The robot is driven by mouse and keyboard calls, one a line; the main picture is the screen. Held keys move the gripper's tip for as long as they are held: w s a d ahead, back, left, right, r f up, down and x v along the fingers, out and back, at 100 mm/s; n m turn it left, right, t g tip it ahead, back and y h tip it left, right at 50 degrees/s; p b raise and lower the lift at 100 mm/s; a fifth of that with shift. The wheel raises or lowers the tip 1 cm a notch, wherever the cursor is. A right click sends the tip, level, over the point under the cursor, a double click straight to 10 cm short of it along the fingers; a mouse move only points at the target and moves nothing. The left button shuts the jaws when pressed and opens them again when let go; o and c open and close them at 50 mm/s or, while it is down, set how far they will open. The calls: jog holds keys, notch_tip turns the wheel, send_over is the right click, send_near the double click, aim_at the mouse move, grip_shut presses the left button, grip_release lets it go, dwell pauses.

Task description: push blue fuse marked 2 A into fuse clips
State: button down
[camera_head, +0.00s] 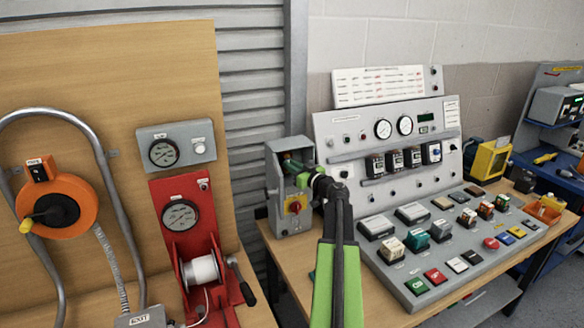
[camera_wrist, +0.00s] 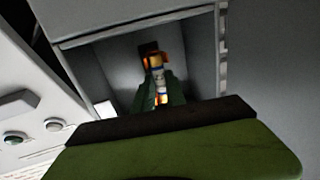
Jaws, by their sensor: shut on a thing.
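The open-fronted grey box (camera_head: 277,180) stands at the left end of the bench, with a red and yellow rotary knob (camera_head: 294,206) on its front. My gripper (camera_head: 290,163) reaches into the upper part of this box. In the wrist view, my gripper's dark green fingers (camera_wrist: 174,93) are shut on a small fuse (camera_wrist: 158,74) inside the box. The fuse shows a pale bluish body and orange-gold ends; its marking is not readable. A dark slot with orange edges (camera_wrist: 149,49) lies just beyond it. I cannot tell whether the fuse touches the clips.
A sloped panel (camera_head: 387,135) with dials stands right of the box, above a grey tray panel (camera_head: 420,280) of labelled blocks. A red winch (camera_head: 185,235) and an orange reel (camera_head: 58,207) are on the left. The box walls closely surround my fingers.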

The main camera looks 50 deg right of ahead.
jog(key=c, duration=1.3)
grip_release()
jog(key=s, duration=0.1)
jog(key=s+a, duration=0.1)
jog(key=s, duration=0.2)
jog(key=shift+s+a, duration=0.35)
jog(key=shift+a, duration=0.05)
jog(key=shift+s, duration=0.1)
